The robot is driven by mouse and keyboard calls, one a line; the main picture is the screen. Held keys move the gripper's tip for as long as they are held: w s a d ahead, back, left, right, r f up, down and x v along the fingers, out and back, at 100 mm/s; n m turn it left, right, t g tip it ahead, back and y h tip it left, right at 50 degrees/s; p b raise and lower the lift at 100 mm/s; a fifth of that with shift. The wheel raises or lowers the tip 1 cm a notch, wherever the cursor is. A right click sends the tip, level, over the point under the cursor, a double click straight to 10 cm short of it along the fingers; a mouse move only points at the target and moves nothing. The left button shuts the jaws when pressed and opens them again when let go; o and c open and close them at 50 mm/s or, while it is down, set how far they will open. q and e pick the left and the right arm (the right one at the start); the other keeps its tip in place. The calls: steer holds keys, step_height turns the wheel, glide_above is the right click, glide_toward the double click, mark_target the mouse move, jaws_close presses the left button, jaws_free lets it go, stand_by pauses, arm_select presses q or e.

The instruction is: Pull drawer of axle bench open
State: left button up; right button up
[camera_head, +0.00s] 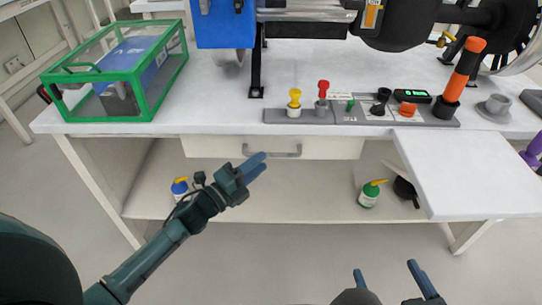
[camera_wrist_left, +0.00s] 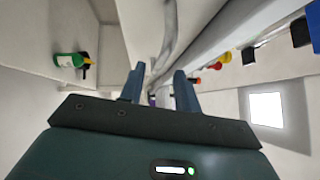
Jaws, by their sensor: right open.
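The axle bench (camera_head: 225,110) is a white table with a pale drawer (camera_head: 335,148) under its top. The drawer front looks shut, in line with the bench front. Its grey bar handle (camera_head: 285,154) also shows in the left wrist view (camera_wrist_left: 168,35). My left gripper (camera_head: 257,165) is at the handle's left end, in front of the drawer. In the left wrist view its fingers (camera_wrist_left: 159,88) are apart, with the handle bar running ahead between them; contact cannot be told. My right gripper (camera_head: 390,272) is open and empty, low at the front, away from the bench.
A green-framed clear case (camera_head: 125,75) stands on the bench at left. A grey tool tray (camera_head: 350,117) lies above the drawer. A white side leaf (camera_head: 470,175) juts forward at right.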

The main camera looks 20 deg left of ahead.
mark_target(271, 155)
arm_select(q)
steer(key=x, duration=0.5)
jaws_close()
stand_by(0.3)
